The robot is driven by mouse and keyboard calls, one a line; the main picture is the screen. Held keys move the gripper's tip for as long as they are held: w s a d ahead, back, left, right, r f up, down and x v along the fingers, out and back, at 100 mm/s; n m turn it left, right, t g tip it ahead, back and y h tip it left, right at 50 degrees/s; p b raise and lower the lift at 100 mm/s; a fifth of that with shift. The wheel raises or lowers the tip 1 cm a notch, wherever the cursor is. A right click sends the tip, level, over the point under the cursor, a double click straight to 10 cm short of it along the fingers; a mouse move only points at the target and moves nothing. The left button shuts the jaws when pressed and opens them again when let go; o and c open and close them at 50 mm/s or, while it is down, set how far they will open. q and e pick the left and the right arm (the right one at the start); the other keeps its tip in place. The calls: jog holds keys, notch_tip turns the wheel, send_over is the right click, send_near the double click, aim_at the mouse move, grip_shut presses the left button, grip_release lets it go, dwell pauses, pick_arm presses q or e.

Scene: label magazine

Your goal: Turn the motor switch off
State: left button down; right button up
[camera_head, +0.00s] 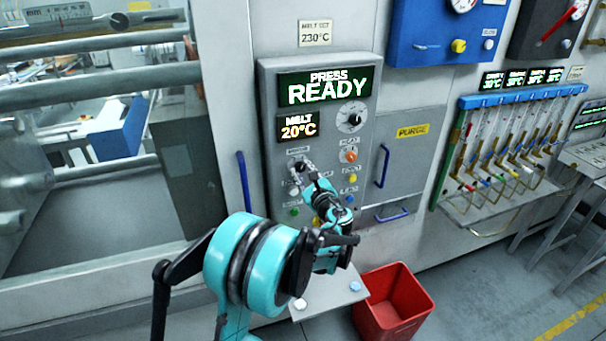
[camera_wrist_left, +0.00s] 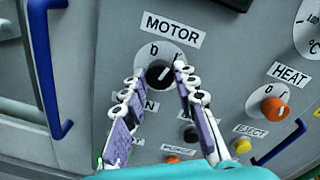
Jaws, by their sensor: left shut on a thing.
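The motor switch (camera_wrist_left: 160,75) is a black round knob on a pale plate under the MOTOR label, with 0 and I marks above it. Its white line leans up and right, toward the I side. In the head view the switch (camera_head: 296,165) is partly hidden by my gripper. My left gripper (camera_wrist_left: 161,80) has one finger on each side of the knob and is shut on it; it also shows at the panel in the head view (camera_head: 299,172). My right gripper is in neither view.
The orange HEAT knob (camera_wrist_left: 274,109) is to the right, with a yellow EJECT button (camera_wrist_left: 243,145) below it. Displays above read PRESS READY (camera_head: 325,86) and MELT 20°C (camera_head: 298,127). A blue handle (camera_head: 244,182) is left of the panel; a red bin (camera_head: 394,303) stands below.

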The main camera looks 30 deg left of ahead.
pick_arm(q)
jog(key=n+b, duration=0.1)
jog(key=n, duration=0.4)
jog(key=shift+n, duration=0.3)
jog(key=shift+n+b, duration=0.7)
jog(key=shift+n, duration=1.4)
jog(key=shift+h, duration=0.3)
jog(key=c, duration=1.2)
grip_release()
jog(key=shift+s+d, duration=0.1)
jog(key=v, duration=1.1)
jog(key=shift+s+d, duration=0.25)
jog(key=shift+d, duration=0.05)
